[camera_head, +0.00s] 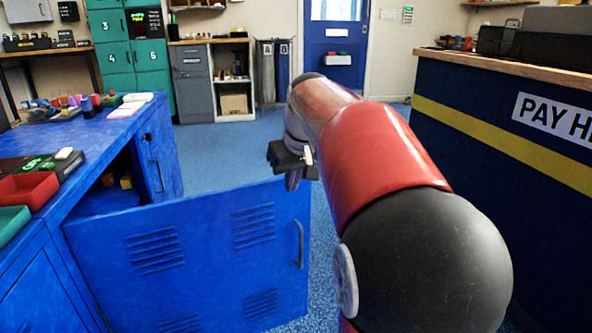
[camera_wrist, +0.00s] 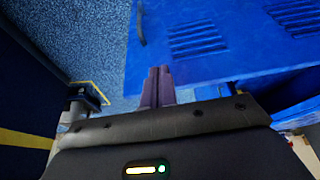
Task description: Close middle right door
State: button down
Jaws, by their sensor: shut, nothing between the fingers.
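The blue cabinet door (camera_head: 190,250) with vent slots stands swung wide open, out from the blue cabinet (camera_head: 95,160) at left. It also shows in the wrist view (camera_wrist: 230,60). Its handle (camera_head: 298,243) is near its free edge, and shows in the wrist view (camera_wrist: 141,22). My gripper (camera_head: 292,182) is shut and empty by the top of the door near the free edge. In the wrist view the closed fingertips (camera_wrist: 158,72) overlap the door's edge; I cannot tell if they touch it.
Another blue door (camera_head: 158,150) with a handle is farther along the cabinet. The open compartment (camera_head: 110,195) holds small items. Red (camera_head: 28,189) and teal (camera_head: 10,222) trays sit on top. A navy counter (camera_head: 500,140) stands at right. Blue floor (camera_head: 225,145) is clear beyond the door.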

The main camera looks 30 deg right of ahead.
jog(key=shift+w+d+f, duration=0.1)
jog(key=shift+w+f, duration=0.2)
jog(key=shift+w, duration=0.5)
jog(key=shift+w+a+f, duration=0.1)
jog(key=shift+w+f, duration=0.15)
jog(key=shift+w, duration=0.5)
jog(key=shift+w+d+f, duration=0.1)
jog(key=shift+w+f, duration=0.2)
jog(key=shift+w, duration=0.5)
